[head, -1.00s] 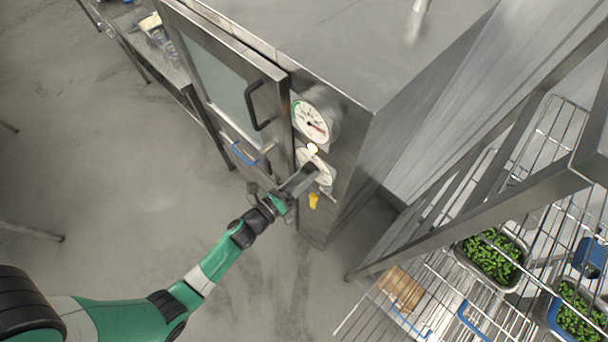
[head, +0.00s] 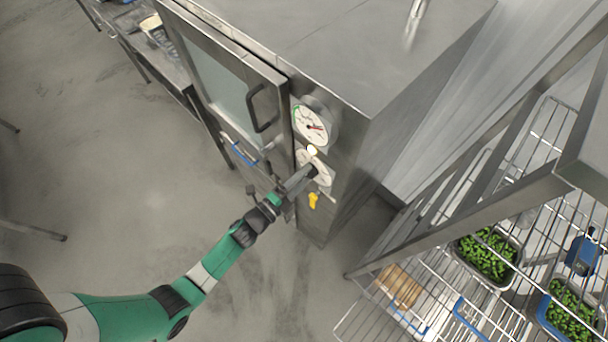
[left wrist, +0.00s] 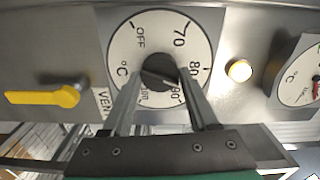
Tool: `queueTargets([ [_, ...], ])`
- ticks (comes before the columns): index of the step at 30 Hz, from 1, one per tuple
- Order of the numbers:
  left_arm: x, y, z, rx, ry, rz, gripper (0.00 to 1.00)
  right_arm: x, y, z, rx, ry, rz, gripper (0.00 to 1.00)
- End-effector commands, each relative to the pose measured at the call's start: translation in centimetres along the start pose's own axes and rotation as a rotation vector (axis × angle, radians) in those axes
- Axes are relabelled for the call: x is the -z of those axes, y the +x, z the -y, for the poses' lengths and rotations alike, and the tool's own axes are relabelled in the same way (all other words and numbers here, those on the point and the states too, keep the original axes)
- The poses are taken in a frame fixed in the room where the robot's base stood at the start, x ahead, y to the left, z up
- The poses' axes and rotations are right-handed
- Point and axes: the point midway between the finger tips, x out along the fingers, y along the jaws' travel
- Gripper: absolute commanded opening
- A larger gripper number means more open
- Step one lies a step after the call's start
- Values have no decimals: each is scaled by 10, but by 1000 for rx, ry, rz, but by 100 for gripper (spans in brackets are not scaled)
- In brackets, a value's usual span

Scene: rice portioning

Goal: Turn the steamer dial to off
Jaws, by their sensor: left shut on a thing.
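The steamer dial is a round white plate (left wrist: 120,48) marked OFF, 70, 80, 90 and 100, with a black knob (left wrist: 158,72) at its centre. The plate also shows in the head view (head: 326,168), partly covered by my gripper. My left gripper (left wrist: 160,71) is shut on the knob, one finger on each side of it. In the head view my left gripper (head: 312,172) reaches the steamer's front panel from the lower left. A light mark on the knob is partly visible, but I cannot tell its exact setting. My right gripper is not in view.
A round gauge (head: 310,125) sits above the dial, with a lit lamp (left wrist: 239,71) between them. A yellow lever (left wrist: 42,97) is below the dial. The steamer door has a black handle (head: 262,108). A wire rack (head: 440,285) with trays of greens stands at the right.

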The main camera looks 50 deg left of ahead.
Motion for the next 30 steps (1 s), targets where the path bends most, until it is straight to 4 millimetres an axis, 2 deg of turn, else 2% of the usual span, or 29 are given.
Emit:
queueTargets([
  [30,-1,0,4,1,-965,-1,4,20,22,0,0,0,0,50],
])
